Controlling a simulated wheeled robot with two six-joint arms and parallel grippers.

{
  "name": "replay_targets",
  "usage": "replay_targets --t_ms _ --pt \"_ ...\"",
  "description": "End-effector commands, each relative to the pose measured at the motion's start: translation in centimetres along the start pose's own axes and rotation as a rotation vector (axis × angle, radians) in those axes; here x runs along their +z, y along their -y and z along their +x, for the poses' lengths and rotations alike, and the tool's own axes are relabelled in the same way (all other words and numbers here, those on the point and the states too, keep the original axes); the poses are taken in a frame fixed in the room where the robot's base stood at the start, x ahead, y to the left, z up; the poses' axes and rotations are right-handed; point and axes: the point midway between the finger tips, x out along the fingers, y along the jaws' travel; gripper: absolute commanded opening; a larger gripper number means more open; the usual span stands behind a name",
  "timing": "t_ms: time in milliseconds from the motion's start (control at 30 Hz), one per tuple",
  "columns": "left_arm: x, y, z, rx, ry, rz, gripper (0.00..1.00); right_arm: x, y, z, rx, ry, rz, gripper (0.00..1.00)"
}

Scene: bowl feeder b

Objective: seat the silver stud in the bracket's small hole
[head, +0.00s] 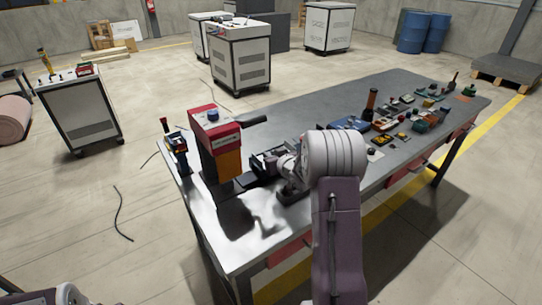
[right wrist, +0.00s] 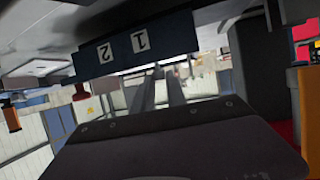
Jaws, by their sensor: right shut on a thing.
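My right gripper (head: 262,166) reaches over the left part of the table, close beside the red press-like machine (head: 213,122). In the right wrist view its two dark fingers (right wrist: 162,88) run close together toward a dark blue block (right wrist: 137,44) marked 1 and 2, with the digits upside down. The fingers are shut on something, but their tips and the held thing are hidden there. I cannot make out the silver stud, the bracket or its small hole in either view. My left gripper is out of view.
The grey table (head: 290,110) has a clear middle. Several small parts and tools crowd its right side, with a dark bottle-like thing (head: 370,104) among them. A small blue-and-black device (head: 178,150) stands left of the red machine. White cabinets (head: 240,58) stand on the floor behind.

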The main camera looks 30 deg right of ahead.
Motion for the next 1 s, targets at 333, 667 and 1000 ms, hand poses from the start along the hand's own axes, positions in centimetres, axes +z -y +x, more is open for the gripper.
replay_targets --t_ms 333,667,1000 --pt "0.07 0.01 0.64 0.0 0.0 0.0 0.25 0.73 -0.01 0.3 0.0 0.0 0.0 0.0" --pt "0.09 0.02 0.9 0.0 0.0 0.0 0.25 1.08 0.0 0.44 0.0 0.001 0.0 0.0" --pt "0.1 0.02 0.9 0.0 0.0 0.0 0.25 1.1 0.0 0.44 0.0 0.001 0.0 0.42"
